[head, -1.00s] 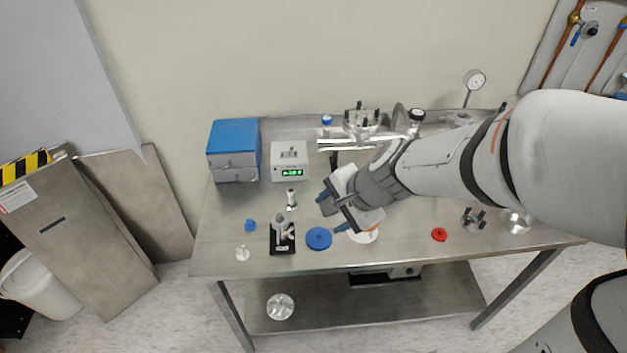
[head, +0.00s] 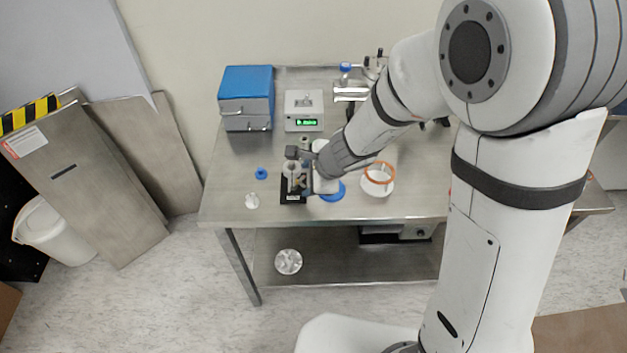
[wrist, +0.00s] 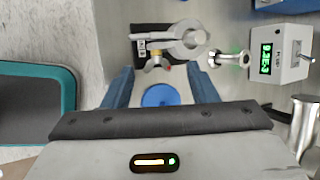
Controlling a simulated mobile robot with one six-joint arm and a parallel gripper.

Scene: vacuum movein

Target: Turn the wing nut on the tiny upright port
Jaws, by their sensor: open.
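The tiny upright port (wrist: 185,38) stands on a small black base (wrist: 147,32) in the wrist view, with a metal clamp around it. The wing nut (wrist: 157,63) sits on the clamp's near side. In the head view the black base (head: 292,198) shows at the table's left front, with the port partly hidden by my gripper (head: 298,178). In the wrist view my gripper (wrist: 161,76) is open and empty. Its two blue fingers lie left and right of the wing nut; I cannot tell how far above it they are.
A blue disc (wrist: 160,96) lies close to the base. A small metal fitting (wrist: 230,59) and a box with a green display (wrist: 288,52) stand to the right. An orange ring (head: 380,172), a small blue cap (head: 261,173) and a blue-topped box (head: 246,82) are on the table.

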